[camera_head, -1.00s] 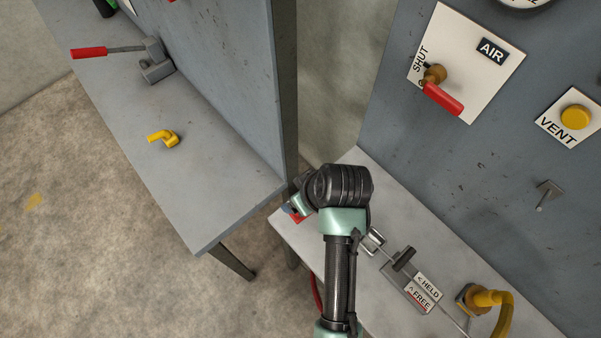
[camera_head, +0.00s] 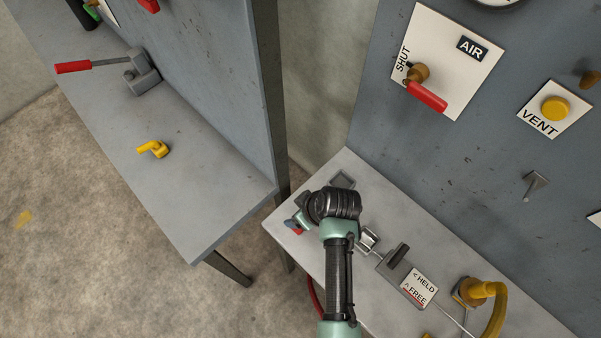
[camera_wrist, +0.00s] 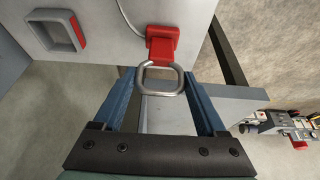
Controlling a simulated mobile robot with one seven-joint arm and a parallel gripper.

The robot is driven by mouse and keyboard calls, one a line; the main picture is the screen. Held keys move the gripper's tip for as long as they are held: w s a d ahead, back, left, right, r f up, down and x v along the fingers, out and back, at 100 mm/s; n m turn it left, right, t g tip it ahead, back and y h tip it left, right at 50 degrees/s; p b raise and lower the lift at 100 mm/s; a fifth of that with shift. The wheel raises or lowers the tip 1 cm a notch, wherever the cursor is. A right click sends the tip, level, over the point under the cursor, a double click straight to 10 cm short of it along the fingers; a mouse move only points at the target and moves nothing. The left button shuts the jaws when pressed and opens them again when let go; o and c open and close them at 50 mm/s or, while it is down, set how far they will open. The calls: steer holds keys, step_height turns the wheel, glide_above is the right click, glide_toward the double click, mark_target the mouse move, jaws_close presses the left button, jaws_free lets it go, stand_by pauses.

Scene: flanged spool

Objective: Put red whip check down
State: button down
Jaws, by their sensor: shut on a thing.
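The red whip check shows in the wrist view as a red block (camera_wrist: 162,43) with a thin cable and a rounded metal loop (camera_wrist: 160,80). My gripper (camera_wrist: 161,84) has its blue fingers on either side of the loop and is shut on the whip check. In the head view, my gripper (camera_head: 298,222) is at the left end of the right bench (camera_head: 390,225). Only a small bit of red (camera_head: 297,231) shows beside it there; my wrist hides the rest. I cannot tell whether the whip check touches the bench.
A square grey frame (camera_head: 343,180) stands behind my wrist. A metal clamp (camera_head: 368,240), a dark block (camera_head: 393,262), a HELD/FREE label (camera_head: 419,286) and a yellow hose (camera_head: 497,310) lie to the right. The left bench (camera_head: 190,195) stands apart across a gap.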

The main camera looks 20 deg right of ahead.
jaws_free()
steer(key=shift+f, duration=0.1)
steer(key=v, duration=1.2)
steer(key=shift+r, duration=0.25)
steer(key=shift+w, duration=0.1)
